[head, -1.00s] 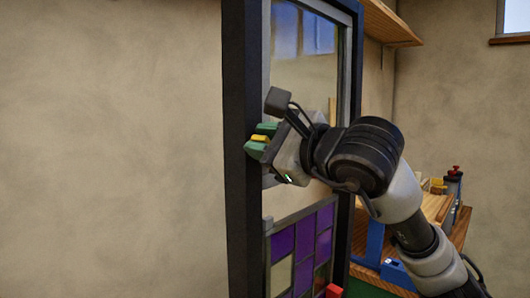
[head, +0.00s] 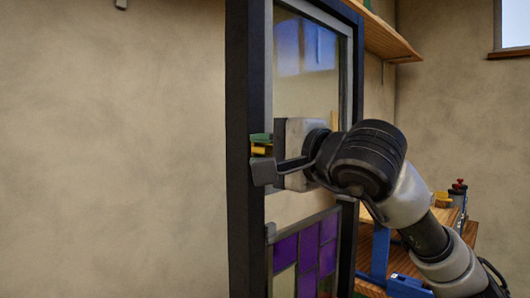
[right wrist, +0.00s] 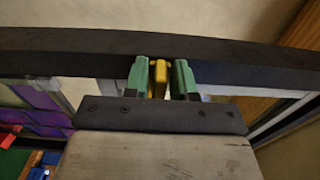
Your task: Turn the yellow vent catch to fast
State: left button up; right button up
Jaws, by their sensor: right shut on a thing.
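The yellow vent catch (head: 262,150) sits on the dark upright of the panel frame (head: 243,215). My right gripper (head: 260,146) reaches it from the right, and one green finger shows just above the catch. The lower finger is hidden behind a dark part of my wrist. In the right wrist view the yellow catch (right wrist: 159,77) stands between the two green fingers of my right gripper (right wrist: 160,80), which is shut on it. The dark frame bar runs behind them. Any fast marking is not visible. My left gripper is not in view.
A leaded panel with purple panes (head: 308,250) is below my right wrist. A wooden shelf (head: 385,35) is at the upper right. A workbench with a blue fixture (head: 379,250) stands behind my right arm. The plain wall (head: 110,150) fills the left.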

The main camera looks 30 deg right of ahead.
jog(key=shift+f, duration=0.1)
dwell(0.5)
jog(key=o, duration=0.7)
jog(key=shift+s+d+b, duration=0.2)
jog(key=shift+s+b, duration=0.15)
jog(key=shift+s, duration=0.25)
jog(key=b+v, duration=0.2)
jog(key=v, duration=0.7)
jog(key=shift+s+d, duration=0.1)
jog(key=shift+s, duration=0.2)
